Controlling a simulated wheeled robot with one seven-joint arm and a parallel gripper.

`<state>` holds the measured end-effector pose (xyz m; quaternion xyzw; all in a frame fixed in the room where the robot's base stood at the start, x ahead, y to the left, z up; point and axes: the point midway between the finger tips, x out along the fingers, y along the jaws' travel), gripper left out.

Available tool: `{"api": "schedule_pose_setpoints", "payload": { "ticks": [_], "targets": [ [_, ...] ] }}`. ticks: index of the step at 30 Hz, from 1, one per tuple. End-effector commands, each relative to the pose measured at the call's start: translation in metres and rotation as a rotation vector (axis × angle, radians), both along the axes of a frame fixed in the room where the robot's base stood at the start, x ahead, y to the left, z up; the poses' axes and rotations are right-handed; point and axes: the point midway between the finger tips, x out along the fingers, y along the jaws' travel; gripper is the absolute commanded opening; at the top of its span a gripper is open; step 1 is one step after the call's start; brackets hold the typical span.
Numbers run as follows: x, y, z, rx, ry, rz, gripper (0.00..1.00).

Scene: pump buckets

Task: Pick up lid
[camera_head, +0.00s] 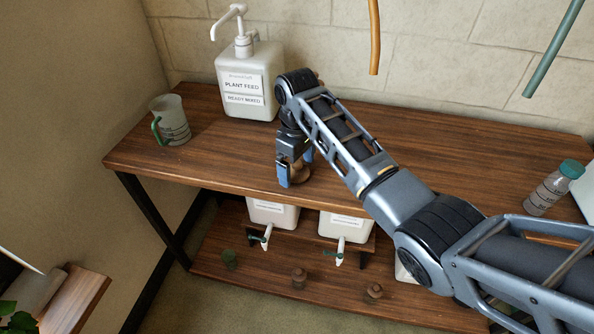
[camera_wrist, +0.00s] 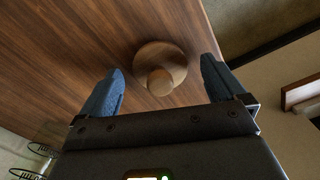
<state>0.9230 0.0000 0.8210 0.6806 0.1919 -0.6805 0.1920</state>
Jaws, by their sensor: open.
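The lid (camera_wrist: 165,63) is a round brown disc with a knob, lying on the wooden table top near its front edge. In the head view the lid (camera_head: 301,174) is partly hidden behind my gripper (camera_head: 296,172). My gripper points down at the table with blue fingers. In the wrist view my gripper (camera_wrist: 161,88) is open, and the lid's knob shows between and slightly beyond the two fingertips. I cannot tell whether a finger touches the lid.
A white plant feed pump bottle (camera_head: 247,80) stands behind my gripper. A measuring jug (camera_head: 171,120) is at the left. White containers with taps (camera_head: 273,213) sit on the lower shelf (camera_head: 215,262). The table's middle is clear.

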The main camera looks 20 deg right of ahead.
Motion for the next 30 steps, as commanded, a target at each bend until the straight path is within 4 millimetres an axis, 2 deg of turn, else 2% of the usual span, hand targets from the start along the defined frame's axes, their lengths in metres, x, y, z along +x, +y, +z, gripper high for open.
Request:
{"api": "schedule_pose_setpoints", "payload": {
  "ticks": [4, 22, 30],
  "targets": [
    [0.0000, 0.0000, 0.0002, 0.000, 0.000, 0.000, 0.95],
    [-0.0001, 0.0001, 0.0005, 0.000, 0.000, 0.000, 0.38],
    [0.0003, 0.0001, 0.0031, 0.001, -0.001, 0.000, 0.37]
  ]
}}
